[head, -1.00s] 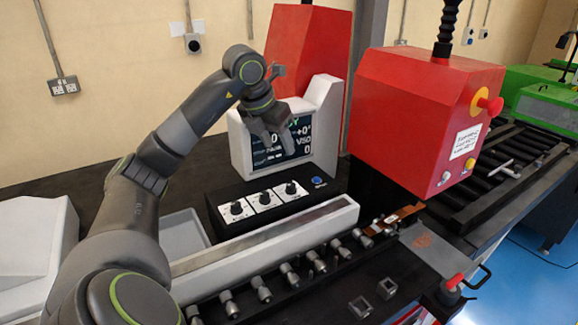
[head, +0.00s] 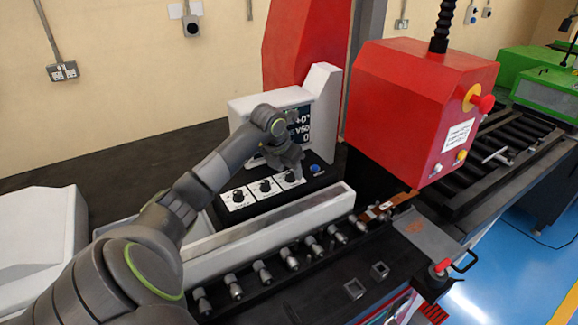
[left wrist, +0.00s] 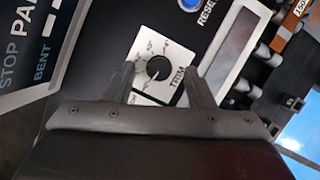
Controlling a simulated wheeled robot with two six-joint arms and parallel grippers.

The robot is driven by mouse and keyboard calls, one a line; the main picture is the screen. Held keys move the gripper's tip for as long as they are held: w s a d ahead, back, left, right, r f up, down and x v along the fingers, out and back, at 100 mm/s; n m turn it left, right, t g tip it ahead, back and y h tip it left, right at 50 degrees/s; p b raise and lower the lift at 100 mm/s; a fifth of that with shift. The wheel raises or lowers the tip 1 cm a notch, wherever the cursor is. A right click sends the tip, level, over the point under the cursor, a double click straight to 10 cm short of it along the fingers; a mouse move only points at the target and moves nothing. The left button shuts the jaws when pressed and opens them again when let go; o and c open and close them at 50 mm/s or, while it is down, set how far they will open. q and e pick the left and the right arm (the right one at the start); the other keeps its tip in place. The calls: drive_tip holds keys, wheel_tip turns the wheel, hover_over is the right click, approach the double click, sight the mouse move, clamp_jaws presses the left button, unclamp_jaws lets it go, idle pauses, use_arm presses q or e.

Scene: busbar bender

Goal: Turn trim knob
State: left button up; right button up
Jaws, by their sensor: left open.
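The trim knob (left wrist: 158,68) is a round black knob on a white dial plate marked TRIM. In the left wrist view it lies between the two fingers of my left gripper (left wrist: 157,85), which is open. The fingers stand on either side of the dial; I cannot tell whether they touch the panel. In the head view my left gripper (head: 288,160) is over the right end of the black control box, above the rightmost knob (head: 290,176). My right gripper is not in view.
Two more knobs (head: 238,196) sit to the left on the box. A blue RESET button (head: 315,168) is to the right, also in the left wrist view (left wrist: 190,3). A display stands behind, a pale rail (head: 265,222) in front, and a red machine head (head: 420,105) at right.

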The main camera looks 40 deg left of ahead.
use_arm(q)
drive_tip(key=shift+w+f, duration=0.25)
drive_tip(key=shift+f, duration=0.35)
